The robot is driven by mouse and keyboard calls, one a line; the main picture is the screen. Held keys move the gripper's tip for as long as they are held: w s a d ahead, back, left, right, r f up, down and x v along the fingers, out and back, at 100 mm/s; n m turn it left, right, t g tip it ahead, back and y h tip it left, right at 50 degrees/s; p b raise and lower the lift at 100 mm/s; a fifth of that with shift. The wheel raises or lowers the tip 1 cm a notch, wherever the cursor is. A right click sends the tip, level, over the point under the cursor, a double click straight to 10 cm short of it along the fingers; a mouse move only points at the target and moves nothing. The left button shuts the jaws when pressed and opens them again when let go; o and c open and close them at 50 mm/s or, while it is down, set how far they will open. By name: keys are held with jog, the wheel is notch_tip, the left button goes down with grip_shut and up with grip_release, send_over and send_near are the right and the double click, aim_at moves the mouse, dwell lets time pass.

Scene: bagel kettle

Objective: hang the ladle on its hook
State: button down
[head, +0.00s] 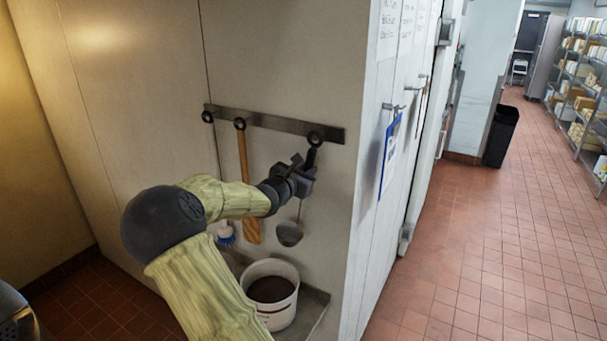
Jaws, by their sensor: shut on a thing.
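The ladle hangs upright from my gripper (300,177), its grey bowl (289,235) lowest and a thin stem rising to the jaws. My gripper is shut on the ladle's handle, close to the wall and just below the right end of the metal rail (275,123). The right hook (314,139) is a dark round knob on that rail. A dark upper part of the handle seems to rise beside the gripper to just under the hook. I cannot tell whether it touches the hook or is on it.
A wooden paddle (248,190) hangs from the middle hook. A blue-and-white brush (225,236) hangs lower left, partly behind my arm. A white bucket of dark liquid (270,290) stands below the ladle. A clipboard (390,155) hangs around the corner.

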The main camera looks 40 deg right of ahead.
jog(key=shift+d+f+b, duration=0.2)
jog(key=shift+b, duration=0.15)
dwell(0.5)
jog(key=c, duration=1.2)
grip_release()
jog(key=b+v, duration=0.4)
jog(key=v, duration=1.3)
jog(key=shift+a, duration=0.25)
jog(key=shift+r, duration=0.15)
